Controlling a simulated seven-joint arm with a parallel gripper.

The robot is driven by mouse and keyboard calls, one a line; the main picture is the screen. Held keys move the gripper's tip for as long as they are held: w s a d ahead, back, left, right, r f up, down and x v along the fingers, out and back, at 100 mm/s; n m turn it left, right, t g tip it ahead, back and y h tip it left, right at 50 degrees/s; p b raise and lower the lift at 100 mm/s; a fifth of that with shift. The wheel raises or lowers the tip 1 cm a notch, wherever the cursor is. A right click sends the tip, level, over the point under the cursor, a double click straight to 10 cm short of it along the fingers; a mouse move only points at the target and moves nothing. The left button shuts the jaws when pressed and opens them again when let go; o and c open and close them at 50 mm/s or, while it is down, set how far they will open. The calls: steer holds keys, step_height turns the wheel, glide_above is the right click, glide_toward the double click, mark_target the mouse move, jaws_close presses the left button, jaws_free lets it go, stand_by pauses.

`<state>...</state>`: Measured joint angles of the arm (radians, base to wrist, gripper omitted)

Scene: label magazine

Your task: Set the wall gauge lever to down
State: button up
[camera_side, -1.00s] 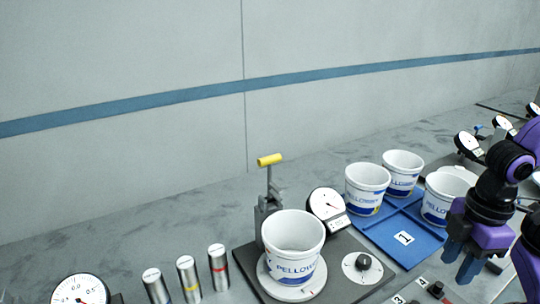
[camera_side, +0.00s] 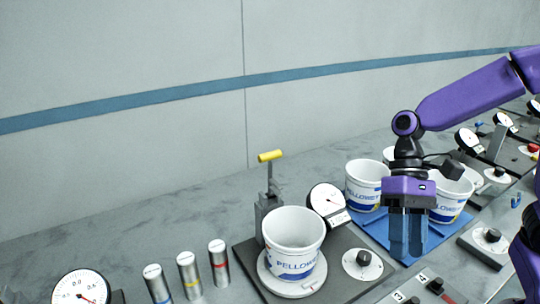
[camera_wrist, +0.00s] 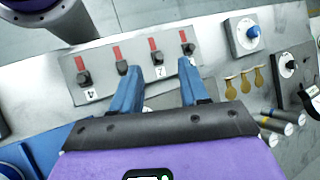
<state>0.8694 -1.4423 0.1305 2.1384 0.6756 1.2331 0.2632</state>
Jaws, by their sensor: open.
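The gauge lever (camera_side: 270,170) stands upright on a grey bracket, with a yellow grip at its top, in the side view. A white and blue tub (camera_side: 292,242) sits on the round plate beside it. A round white dial (camera_side: 326,197) stands just right of the tub. My gripper (camera_side: 408,255) is open and empty, pointing down in front of the blue tray, well right of the lever. In the wrist view my gripper (camera_wrist: 160,68) shows two blue fingers apart with nothing between them. I cannot make out the yellow lever in the wrist view.
The blue tray (camera_side: 372,232) holds white tubs (camera_side: 366,188), partly hidden by my arm. Three silver cylinders (camera_side: 189,275) stand left. A switch panel (camera_wrist: 104,66) with red marks lies below my gripper.

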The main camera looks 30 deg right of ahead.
steer(key=w+a+r+m+y, duration=0.1)
steer(key=w+r+m+y, duration=0.2)
steer(key=w+m+y, duration=0.75)
steer(key=m+t+y, duration=0.3)
steer(key=m+t, duration=0.2)
steer(key=t, duration=0.1)
glide_toward(270, 156)
steer(key=a, duration=0.9)
steer(key=shift+w+a+f, duration=0.15)
steer(key=shift+w+a, duration=0.2)
jaws_close()
